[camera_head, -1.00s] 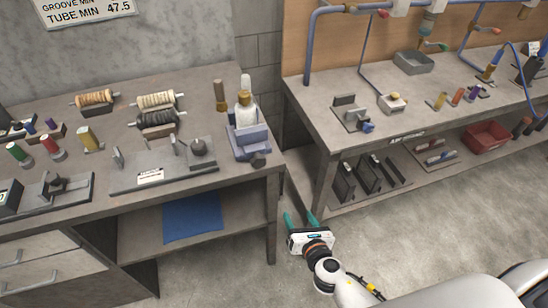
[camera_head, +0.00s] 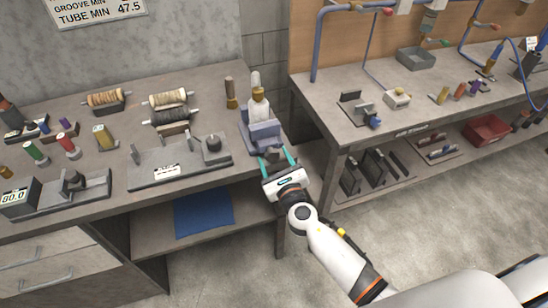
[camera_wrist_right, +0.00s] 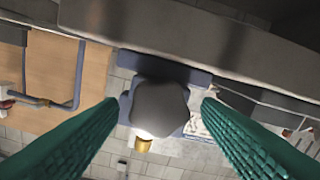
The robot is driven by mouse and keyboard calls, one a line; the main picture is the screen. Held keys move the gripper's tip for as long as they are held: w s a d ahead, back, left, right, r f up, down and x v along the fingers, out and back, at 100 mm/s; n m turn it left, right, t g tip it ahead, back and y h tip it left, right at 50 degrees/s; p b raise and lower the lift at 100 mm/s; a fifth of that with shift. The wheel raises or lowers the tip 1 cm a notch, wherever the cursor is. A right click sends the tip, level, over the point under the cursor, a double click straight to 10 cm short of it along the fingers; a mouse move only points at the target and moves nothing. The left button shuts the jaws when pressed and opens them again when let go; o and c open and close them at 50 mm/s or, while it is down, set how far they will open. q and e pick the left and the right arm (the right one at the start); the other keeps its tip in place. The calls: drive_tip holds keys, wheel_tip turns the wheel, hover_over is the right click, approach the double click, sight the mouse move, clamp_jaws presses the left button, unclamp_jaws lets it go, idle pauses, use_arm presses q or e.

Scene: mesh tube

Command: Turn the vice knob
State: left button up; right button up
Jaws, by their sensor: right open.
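The vice (camera_head: 263,133) is a blue-grey block at the right front corner of the left bench. It holds an upright tube with a white top and a brass-coloured fitting (camera_head: 258,95). Its dark grey knob (camera_head: 272,154) faces the front edge; in the right wrist view the knob (camera_wrist_right: 160,108) is large and central. My right gripper (camera_head: 277,160) is open at the bench's front edge, its teal fingers pointing at the vice. In the wrist view the fingers stand on either side of the knob, with a visible gap at each side. My left gripper is out of view.
The left bench (camera_head: 120,185) carries wire spools (camera_head: 168,98), a flat fixture plate (camera_head: 180,165) and coloured cylinders. A second bench (camera_head: 330,95) with pipes stands to the right. A blue cloth (camera_head: 204,213) lies on the lower shelf. Open floor lies in front.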

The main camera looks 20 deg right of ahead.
drive_tip(key=shift+w, duration=0.4)
drive_tip(key=shift+c, duration=0.6)
drive_tip(key=c, duration=0.9)
drive_tip(key=shift+f+m, duration=0.1)
drive_tip(key=shift+m, duration=0.2)
